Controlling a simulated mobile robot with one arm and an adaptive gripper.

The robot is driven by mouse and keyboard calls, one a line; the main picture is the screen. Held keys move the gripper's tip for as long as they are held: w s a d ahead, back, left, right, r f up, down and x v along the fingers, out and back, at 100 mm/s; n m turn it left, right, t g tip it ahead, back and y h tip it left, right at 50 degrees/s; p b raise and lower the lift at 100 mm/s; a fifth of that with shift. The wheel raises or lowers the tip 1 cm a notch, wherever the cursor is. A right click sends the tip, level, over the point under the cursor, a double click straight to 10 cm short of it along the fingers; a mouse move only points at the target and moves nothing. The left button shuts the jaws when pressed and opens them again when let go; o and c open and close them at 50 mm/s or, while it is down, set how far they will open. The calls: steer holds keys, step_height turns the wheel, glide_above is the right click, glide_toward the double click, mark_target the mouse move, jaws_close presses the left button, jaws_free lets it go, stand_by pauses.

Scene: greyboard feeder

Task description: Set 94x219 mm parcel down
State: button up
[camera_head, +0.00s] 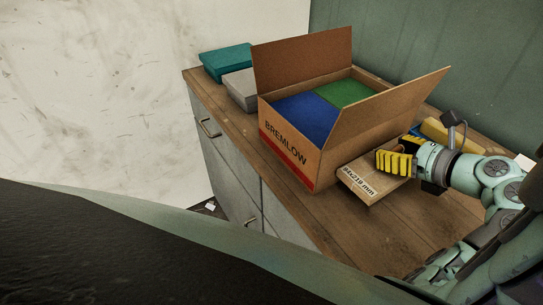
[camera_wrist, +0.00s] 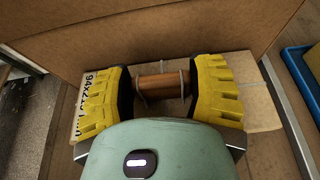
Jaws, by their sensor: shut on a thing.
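The parcel (camera_head: 358,186) is a flat tan cardboard box marked "94x219 mm". It is at the right side of the large open carton, over the wooden counter. In the wrist view the parcel (camera_wrist: 262,112) lies beneath my fingers, close along the carton wall. My gripper (camera_head: 394,162) has yellow ribbed fingers. In the wrist view my gripper (camera_wrist: 162,86) is closed on a brown cylindrical handle (camera_wrist: 160,84) on top of the parcel. The parcel looks level. I cannot tell whether its underside touches the counter.
The carton (camera_head: 290,153), marked BREMLOW, has raised flaps and holds a blue box (camera_head: 305,116) and a green box (camera_head: 346,92). Teal (camera_head: 227,60) and grey (camera_head: 241,88) boxes lie behind it. A blue tray (camera_wrist: 297,72) is at right. The counter (camera_head: 355,235) is clear in front.

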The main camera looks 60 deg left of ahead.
steer(key=shift+f+b, duration=0.35)
steer(key=shift+f, duration=1.3)
steer(key=shift+f, duration=0.1)
steer(key=o, duration=1.3)
steer(key=shift+f, duration=0.1)
